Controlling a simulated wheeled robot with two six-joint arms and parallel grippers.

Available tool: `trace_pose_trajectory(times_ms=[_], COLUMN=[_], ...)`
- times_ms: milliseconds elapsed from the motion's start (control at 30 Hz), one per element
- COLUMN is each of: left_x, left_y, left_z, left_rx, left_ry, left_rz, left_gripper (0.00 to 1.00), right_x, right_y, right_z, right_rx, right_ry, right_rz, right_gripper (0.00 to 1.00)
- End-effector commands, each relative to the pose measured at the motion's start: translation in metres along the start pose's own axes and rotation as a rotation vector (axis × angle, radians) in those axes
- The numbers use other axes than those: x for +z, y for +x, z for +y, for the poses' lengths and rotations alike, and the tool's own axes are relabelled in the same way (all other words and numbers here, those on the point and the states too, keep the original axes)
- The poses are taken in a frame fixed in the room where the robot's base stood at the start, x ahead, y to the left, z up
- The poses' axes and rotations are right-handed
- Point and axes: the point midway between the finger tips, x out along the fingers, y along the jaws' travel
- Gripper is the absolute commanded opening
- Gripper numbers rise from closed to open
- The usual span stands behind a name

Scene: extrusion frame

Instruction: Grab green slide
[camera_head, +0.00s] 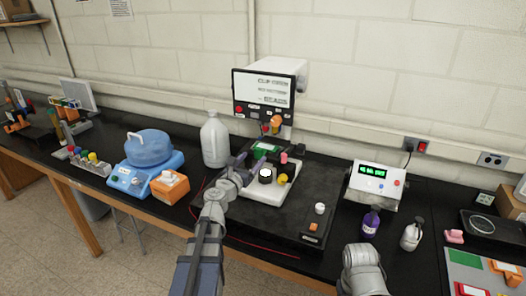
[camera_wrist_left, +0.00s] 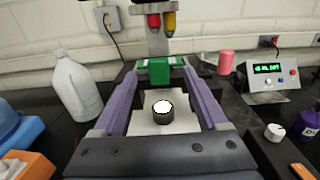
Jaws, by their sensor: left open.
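The green slide (camera_head: 264,147) is at the back of the white stage of a microscope-like instrument in the head view. It also shows in the left wrist view (camera_wrist_left: 159,71), just beyond and between the fingertips. My left gripper (camera_head: 249,160) is open over the stage, its purple fingers pointing at the slide. In the left wrist view the gripper (camera_wrist_left: 159,84) has a finger on either side, with a round black part with a white top (camera_wrist_left: 163,112) between them. I cannot tell whether the fingers touch the slide. My right gripper is out of view.
The instrument's screen head (camera_head: 268,90) stands above the stage, with red and yellow objectives (camera_wrist_left: 160,20) over the slide. A white jug (camera_head: 214,142) is close on the left. A pink knob (camera_head: 284,158), purple bottle (camera_head: 371,221) and display box (camera_head: 376,181) are on the right.

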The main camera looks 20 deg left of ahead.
Motion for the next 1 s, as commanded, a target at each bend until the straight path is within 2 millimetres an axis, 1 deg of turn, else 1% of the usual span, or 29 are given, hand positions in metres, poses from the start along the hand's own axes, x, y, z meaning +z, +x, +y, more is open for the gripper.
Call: trace_pose_trajectory(times_ms=[33, 167, 267, 367, 467, 600, 667, 867, 1000], left_x=[0.000, 0.000, 0.002, 0.004, 0.007, 0.006, 0.006, 0.006, 0.006], left_y=[0.007, 0.008, 0.013, 0.024, 0.039, 0.058, 0.060, 0.059, 0.059], left_z=[0.000, -0.001, 0.000, 0.001, 0.004, 0.004, 0.003, 0.002, 0.003], left_rx=[-0.001, -0.002, -0.002, -0.003, -0.002, -0.003, -0.003, -0.002, -0.002], left_ry=[0.001, 0.002, 0.002, 0.002, 0.003, 0.003, 0.003, 0.003, 0.003], left_rz=[0.000, 0.000, 0.000, 0.000, 0.001, 0.001, 0.001, 0.001, 0.001], left_gripper=[0.75, 0.75, 0.75, 0.75, 0.75, 0.75, 0.75, 0.75, 0.59], right_x=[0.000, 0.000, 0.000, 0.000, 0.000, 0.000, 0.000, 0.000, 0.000], right_y=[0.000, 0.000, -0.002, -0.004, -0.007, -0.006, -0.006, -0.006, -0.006], right_z=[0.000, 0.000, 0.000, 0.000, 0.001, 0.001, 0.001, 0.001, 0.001], right_rx=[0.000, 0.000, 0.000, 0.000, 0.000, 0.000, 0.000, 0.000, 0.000], right_ry=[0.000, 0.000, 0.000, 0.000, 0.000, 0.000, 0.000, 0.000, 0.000], right_rz=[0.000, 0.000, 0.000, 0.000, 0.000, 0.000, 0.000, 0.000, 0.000], right_gripper=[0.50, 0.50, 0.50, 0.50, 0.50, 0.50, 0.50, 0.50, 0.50])
